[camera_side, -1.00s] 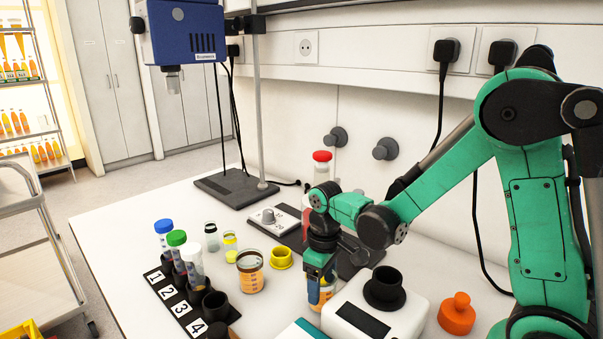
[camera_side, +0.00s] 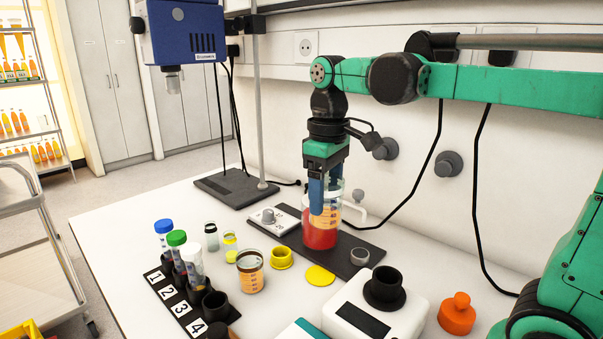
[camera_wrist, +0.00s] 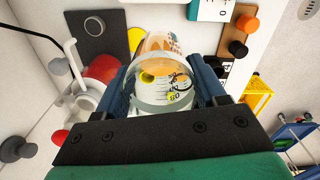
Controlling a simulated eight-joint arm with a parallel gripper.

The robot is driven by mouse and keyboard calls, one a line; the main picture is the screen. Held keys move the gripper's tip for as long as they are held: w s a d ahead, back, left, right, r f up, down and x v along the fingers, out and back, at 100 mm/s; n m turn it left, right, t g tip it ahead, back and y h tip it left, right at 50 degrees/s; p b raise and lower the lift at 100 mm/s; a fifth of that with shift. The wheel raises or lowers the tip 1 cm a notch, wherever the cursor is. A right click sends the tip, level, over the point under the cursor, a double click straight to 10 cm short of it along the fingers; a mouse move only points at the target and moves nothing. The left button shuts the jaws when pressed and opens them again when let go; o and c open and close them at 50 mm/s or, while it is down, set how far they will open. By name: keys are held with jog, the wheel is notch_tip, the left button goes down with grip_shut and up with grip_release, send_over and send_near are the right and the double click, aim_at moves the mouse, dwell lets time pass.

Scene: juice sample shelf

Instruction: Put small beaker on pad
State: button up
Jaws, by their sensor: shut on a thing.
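My gripper (camera_side: 322,208) points down and is shut on a small clear beaker (camera_wrist: 163,95) with orange contents. The beaker is held well above the bench, between the blue fingers, which partly hide it in the side view (camera_side: 323,218). A flat yellow disc (camera_side: 320,276), which looks like the pad, lies bare on the white bench, below and nearer the side camera than the gripper. Part of it shows beyond the beaker in the wrist view (camera_wrist: 135,38). A vessel with red liquid (camera_side: 320,238) stands behind the held beaker in the side view.
A dark base plate (camera_side: 362,263) lies under the red vessel. Another beaker with orange contents (camera_side: 250,275) and a yellow ring-shaped piece (camera_side: 281,257) stand left of the disc. A white device (camera_side: 372,306) is to its right, and a numbered tube rack (camera_side: 183,307) at the left.

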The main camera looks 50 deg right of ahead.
jog(key=shift+r, duration=0.55)
jog(key=shift+w+a+r, duration=0.1)
jog(key=shift+w, duration=0.1)
jog(key=w+a+f+m, duration=0.2)
jog(key=w+f, duration=0.2)
jog(key=shift+w+d+f+m, duration=0.1)
jog(key=shift+d+f+m, duration=0.3)
jog(key=shift+d+f, duration=1.4)
jog(key=shift+w+d+f+m, duration=0.1)
jog(key=shift+d+f+m, duration=0.5)
jog(key=shift+f, duration=2.2)
jog(key=shift+w+d+f+m, duration=0.1)
jog(key=shift+d+f+m, duration=0.1)
jog(key=shift+d+f, duration=1.7)
jog(key=shift+a+f, duration=0.4)
jog(key=shift+f, duration=0.25)
jog(key=o, duration=1.5)
